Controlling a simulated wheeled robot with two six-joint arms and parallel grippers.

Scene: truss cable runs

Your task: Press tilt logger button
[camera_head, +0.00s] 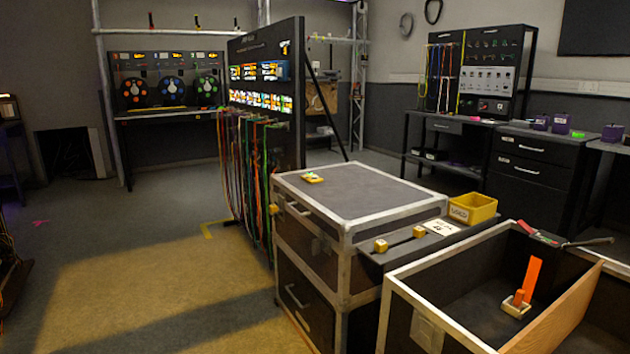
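A small yellow device with a green patch (313,177) lies on the grey top of a black flight case (360,192); it may be the tilt logger, but it is too small to make out a button. Neither of my grippers shows in the head view.
An open case (460,318) at the lower right holds an orange upright piece (529,278). A red-and-black tool (558,238) rests on its rim. A yellow bin (471,208) stands behind. A panel with hanging cables (258,150) stands left of the flight case. Floor at left is clear.

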